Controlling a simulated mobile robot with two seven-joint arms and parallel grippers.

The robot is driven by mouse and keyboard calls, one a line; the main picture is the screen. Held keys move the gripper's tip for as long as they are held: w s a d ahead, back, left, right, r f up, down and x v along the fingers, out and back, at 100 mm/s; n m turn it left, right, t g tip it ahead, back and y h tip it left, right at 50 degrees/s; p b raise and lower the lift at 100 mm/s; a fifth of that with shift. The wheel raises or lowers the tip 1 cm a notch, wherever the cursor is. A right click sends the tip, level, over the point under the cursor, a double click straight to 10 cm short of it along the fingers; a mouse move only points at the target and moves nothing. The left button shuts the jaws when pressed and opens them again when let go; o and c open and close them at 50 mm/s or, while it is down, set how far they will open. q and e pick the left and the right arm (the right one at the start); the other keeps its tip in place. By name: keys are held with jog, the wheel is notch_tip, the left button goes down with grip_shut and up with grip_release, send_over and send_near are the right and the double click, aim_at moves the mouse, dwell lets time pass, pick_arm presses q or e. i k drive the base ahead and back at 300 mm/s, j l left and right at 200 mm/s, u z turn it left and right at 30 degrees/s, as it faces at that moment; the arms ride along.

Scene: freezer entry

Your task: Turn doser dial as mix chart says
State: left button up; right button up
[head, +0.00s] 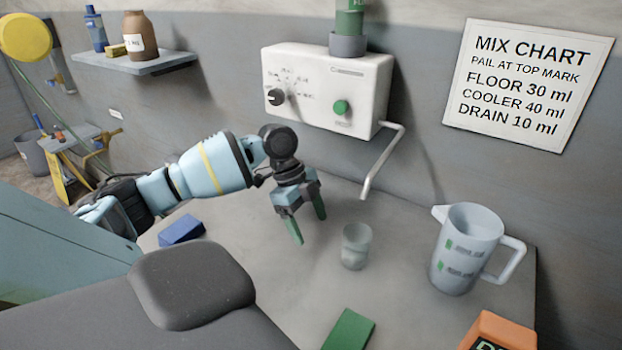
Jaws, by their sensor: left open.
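The white doser box (325,85) is fixed to the wall. Its black dial (276,97) is at the lower left of the front, with small marks around it too small to read. A green button (341,107) is at the right, and a bent metal spout (382,160) comes from the lower right. The mix chart (528,82) on the wall reads pail at top mark, floor 30 ml, cooler 40 ml, drain 10 ml. My left gripper (306,228) is open and empty, pointing down over the counter, below the doser and apart from the dial. My right gripper is out of view.
A clear cup (356,246) stands on the grey counter, right of my left gripper. A jug (468,248) with green marks is further right. A blue block (181,231), a green block (348,329) and an orange object (500,332) lie about. A wall shelf (130,64) holds bottles.

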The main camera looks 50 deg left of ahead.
aim_at(276, 96)
jog(key=k+u, duration=0.2)
jog(key=u, duration=0.15)
jog(key=k+u, duration=0.15)
jog(key=u, duration=0.15)
jog(key=i+u, duration=0.15)
jog(key=u, duration=0.2)
jog(key=i+l+u, duration=0.15)
jog(key=u, duration=0.2)
